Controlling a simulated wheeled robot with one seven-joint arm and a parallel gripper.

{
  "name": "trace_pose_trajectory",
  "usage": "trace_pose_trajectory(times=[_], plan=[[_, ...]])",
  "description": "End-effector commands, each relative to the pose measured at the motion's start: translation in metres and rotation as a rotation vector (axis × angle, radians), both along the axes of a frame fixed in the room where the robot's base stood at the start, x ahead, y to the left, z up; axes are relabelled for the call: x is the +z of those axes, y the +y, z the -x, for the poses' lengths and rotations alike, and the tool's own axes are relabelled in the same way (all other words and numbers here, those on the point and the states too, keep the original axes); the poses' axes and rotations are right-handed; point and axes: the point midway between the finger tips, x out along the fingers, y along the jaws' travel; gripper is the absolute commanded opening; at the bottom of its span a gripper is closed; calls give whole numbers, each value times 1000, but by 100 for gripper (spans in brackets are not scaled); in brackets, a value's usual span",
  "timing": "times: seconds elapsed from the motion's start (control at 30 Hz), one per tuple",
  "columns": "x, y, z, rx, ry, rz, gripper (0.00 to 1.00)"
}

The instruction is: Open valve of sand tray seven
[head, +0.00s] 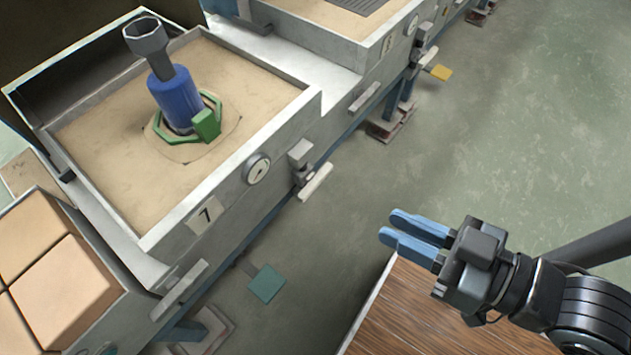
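Sand tray seven (230,148) stands at the left in the head view, with a "7" plate (207,214) on its front wall. It is filled with sand. A pale lever handle (315,182) slants below a grey valve body (301,153) on the front wall, right of a round gauge (257,169). Another pale bar handle (180,290) sits lower left near the tray's corner. My gripper (387,225) is right of and below the lever, clear of it, with blue fingers pointing left. No object shows between them. The fingers lie close together; I cannot tell whether they are apart.
A blue cylinder (176,100) with a dark flared top and green ring (207,125) stands in the sand. A wood-topped surface (415,315) lies under my gripper. A neighbouring tray (330,18) is behind, tan blocks (68,285) front left. Open floor (520,130) lies right.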

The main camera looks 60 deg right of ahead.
Motion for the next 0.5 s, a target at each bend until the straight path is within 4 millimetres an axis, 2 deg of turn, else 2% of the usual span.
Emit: trace_pose_trajectory(times=[0.03, 0.17, 0.3, 0.5], plan=[[-32, -3, -8, -31, -19, -62, 26], [-104, -18, -34, -140, -85, -296, 38], [-178, -40, -69, -259, -176, -569, 51], [-271, -80, -127, -412, -335, -953, 51]])
